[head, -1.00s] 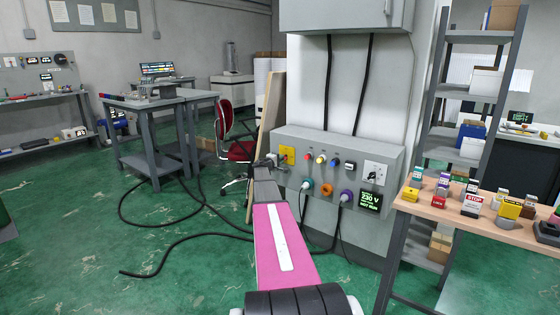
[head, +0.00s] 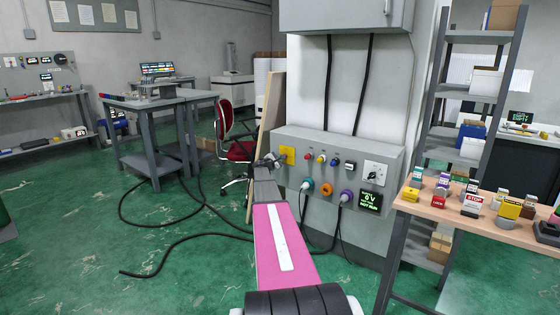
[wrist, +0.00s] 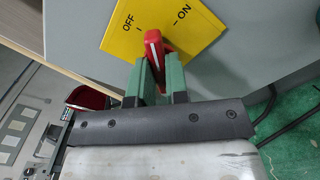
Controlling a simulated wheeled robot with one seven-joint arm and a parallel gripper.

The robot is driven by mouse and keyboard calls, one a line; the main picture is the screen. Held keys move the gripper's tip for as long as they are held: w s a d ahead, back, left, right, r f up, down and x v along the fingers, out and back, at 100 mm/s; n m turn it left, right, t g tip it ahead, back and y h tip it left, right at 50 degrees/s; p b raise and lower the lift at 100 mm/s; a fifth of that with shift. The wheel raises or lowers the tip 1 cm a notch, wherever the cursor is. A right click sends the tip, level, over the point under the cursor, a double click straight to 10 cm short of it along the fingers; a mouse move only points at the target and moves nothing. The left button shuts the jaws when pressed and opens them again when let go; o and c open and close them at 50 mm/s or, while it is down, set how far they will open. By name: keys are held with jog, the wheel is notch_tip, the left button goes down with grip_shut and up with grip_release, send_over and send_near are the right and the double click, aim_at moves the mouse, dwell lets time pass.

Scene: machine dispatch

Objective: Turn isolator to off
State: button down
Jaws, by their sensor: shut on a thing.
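In the wrist view the handle's tip lies between the two marks, nearer the OFF mark. My gripper (wrist: 159,78) is shut on the red handle, a green finger on each side. In the head view my gripper (head: 268,162) is at the panel's left end, beside the yellow plate (head: 288,155); the red handle is hard to make out there. The panel's display (head: 369,201) reads 0 V.
The grey panel (head: 330,140) also carries coloured buttons, a rotary switch (head: 375,173) and plugged cables. A wooden table (head: 480,222) with locks and tags stands at the right. A red chair (head: 238,150) and a leaning board are behind my gripper. Black cables lie on the green floor.

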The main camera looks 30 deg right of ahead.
jog(key=shift+n, duration=3.6)
jog(key=c, duration=1.1)
grip_release()
jog(key=shift+a, duration=0.1)
jog(key=v, duration=1)
jog(key=shift+s+a, duration=0.1)
jog(key=shift+a, duration=0.2)
